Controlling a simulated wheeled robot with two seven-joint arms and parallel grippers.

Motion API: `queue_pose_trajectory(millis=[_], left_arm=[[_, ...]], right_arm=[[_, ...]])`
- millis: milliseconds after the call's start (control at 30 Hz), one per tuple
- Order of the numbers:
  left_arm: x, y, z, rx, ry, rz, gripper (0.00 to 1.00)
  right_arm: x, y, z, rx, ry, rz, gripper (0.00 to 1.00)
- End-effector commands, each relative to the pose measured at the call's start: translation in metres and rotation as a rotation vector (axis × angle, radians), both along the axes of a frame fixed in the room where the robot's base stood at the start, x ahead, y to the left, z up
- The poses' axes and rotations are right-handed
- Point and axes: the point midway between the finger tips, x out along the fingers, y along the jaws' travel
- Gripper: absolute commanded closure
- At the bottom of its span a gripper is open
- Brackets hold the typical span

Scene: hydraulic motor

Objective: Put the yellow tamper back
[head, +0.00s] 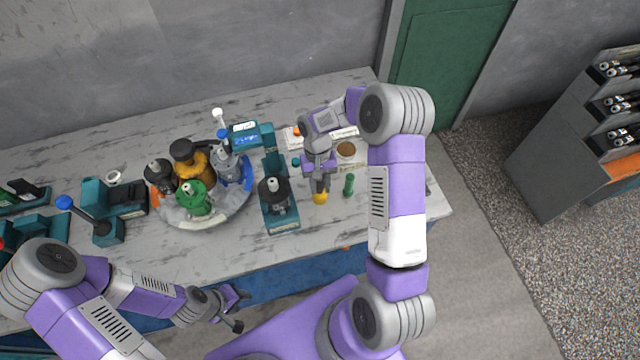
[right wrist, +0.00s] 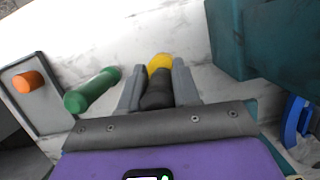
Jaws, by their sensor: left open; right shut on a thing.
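The yellow tamper (head: 320,198) is in my right gripper (head: 319,188), over the table's right part. In the right wrist view the two fingers close on its dark handle (right wrist: 157,90), and its yellow end (right wrist: 160,62) points away from the gripper. I cannot tell whether that end touches the table. My left gripper (head: 238,300) is open and empty in front of the table's front edge.
A teal machine (head: 281,218) stands close left of the right gripper. Further left is a round carousel (head: 190,222) with several coloured pieces. A brown disc (head: 346,149) lies behind the green piece. An orange knob (right wrist: 28,82) sits on a grey plate in the right wrist view.

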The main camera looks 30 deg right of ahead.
Motion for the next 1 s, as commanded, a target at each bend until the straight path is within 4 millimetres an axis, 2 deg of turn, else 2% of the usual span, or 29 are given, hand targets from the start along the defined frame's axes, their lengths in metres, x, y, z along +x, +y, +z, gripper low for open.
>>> queue_pose_trajectory(millis=[233, 267, 400, 767, 867, 1000], left_arm=[[0.0, 0.0, -0.003, 0.0, 0.0, 0.0, 0.57], [0.0, 0.0, -0.002, 0.0, 0.0, 0.0, 0.57], [0.0, 0.0, -0.002, 0.0, 0.0, 0.0, 0.57], [0.0, 0.0, 0.002, 0.0, 0.0, 0.0, 0.57], [0.0, 0.0, 0.002, 0.0, 0.0, 0.0, 0.57], [0.0, 0.0, 0.005, 0.0, 0.0, 0.0, 0.57]], right_arm=[[0.0, 0.0, -0.003, 0.0, -0.001, 0.0, 1.0], [0.0, 0.0, -0.003, 0.0, 0.0, 0.0, 0.64], [0.0, 0.0, -0.002, 0.0, 0.0, 0.0, 0.43], [0.0, 0.0, 0.003, 0.0, 0.0, 0.0, 0.43], [0.004, -0.001, 0.014, -0.002, -0.004, -0.001, 0.43], [0.013, -0.004, 0.043, -0.002, -0.006, 0.0, 0.43]])
